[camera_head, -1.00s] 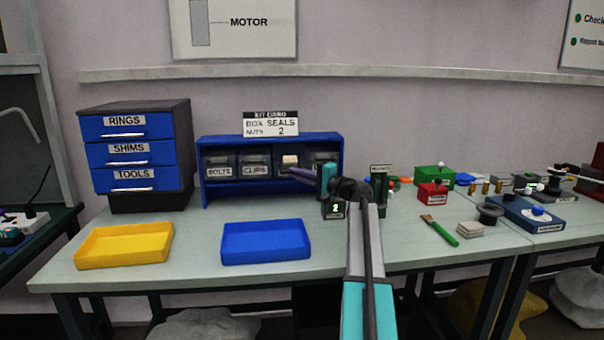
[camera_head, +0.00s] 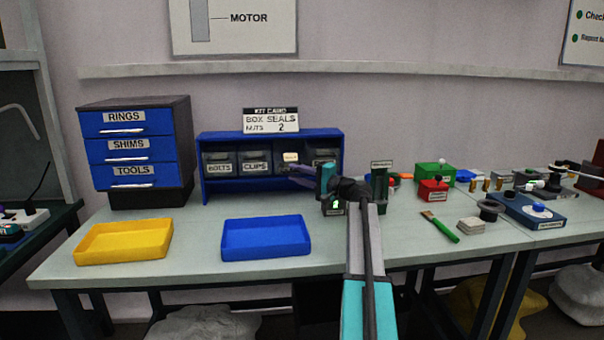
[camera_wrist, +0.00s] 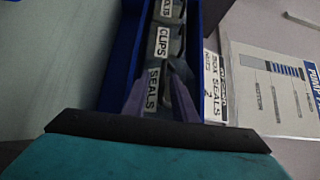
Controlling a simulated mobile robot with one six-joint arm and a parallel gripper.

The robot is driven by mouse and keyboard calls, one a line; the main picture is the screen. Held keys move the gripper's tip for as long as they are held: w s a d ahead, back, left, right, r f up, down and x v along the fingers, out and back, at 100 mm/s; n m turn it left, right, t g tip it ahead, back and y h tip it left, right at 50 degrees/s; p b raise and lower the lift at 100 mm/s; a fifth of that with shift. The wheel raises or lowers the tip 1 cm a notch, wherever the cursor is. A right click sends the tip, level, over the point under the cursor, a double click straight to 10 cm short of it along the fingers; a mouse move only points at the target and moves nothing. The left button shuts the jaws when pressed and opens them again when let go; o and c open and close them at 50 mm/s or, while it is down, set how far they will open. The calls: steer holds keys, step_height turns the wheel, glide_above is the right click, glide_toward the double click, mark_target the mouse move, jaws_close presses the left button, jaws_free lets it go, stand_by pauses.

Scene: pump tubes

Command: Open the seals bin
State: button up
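The seals bin sits in the blue rack (camera_head: 272,137), to the right of the clips bin (camera_head: 255,167). A pale tab (camera_head: 291,157) shows at its top in the head view. Its SEALS label (camera_wrist: 152,88) is readable in the wrist view.
The bolts bin (camera_head: 220,168) is at the rack's left, and another bin (camera_head: 325,156) is to the right of the seals bin. A kit card (camera_head: 270,121) stands above. A blue tray (camera_head: 266,256) and a yellow tray (camera_head: 124,260) lie in front, with clear bench between.

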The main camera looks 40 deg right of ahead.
steer(key=shift+s+d, duration=0.1)
steer(key=v, duration=1.3)
steer(key=shift+s, duration=0.35)
